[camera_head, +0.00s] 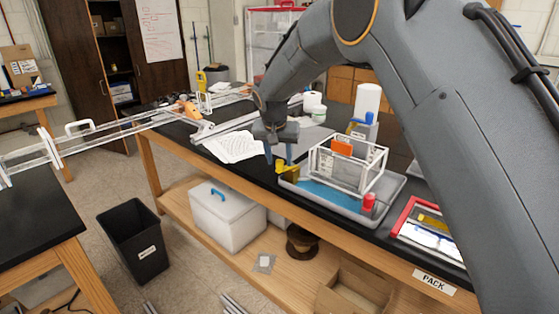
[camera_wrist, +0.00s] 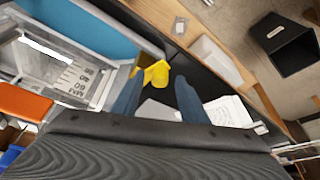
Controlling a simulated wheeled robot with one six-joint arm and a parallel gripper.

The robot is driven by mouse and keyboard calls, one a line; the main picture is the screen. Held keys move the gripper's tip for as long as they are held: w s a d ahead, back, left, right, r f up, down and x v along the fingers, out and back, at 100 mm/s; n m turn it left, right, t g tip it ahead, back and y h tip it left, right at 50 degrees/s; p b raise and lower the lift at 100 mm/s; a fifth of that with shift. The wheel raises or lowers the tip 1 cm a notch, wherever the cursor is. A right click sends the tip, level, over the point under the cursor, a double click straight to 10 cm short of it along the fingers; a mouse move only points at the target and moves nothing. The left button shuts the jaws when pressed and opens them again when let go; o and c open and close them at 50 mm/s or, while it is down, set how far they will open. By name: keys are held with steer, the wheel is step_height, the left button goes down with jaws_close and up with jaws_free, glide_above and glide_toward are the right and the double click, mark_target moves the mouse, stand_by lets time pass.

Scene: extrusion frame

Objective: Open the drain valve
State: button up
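A yellow valve (camera_head: 287,170) sits at the near left corner of a grey tray (camera_head: 392,192) on the black bench. In the wrist view the yellow valve (camera_wrist: 158,73) shows a rounded part and a flat tab. My gripper (camera_head: 279,159) is just above the valve, pointing down. In the wrist view its two blue fingers (camera_wrist: 157,84) are spread apart, with the valve showing between and beyond the tips. Nothing is held. I cannot tell whether a finger touches the valve. A blue surface (camera_head: 325,193) shows inside the tray.
A clear-walled box with white edges (camera_head: 372,175) and an orange tag (camera_head: 342,147) stands in the tray, right of my gripper. A red-capped container (camera_head: 369,203) is at the tray's front. White paper (camera_head: 233,147) lies left. A black bin (camera_head: 134,243) stands on the floor.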

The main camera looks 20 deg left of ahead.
steer(key=b+v, duration=0.2)
steer(key=v, duration=0.5)
steer(key=shift+s+d, duration=0.1)
steer(key=shift+d, duration=0.1)
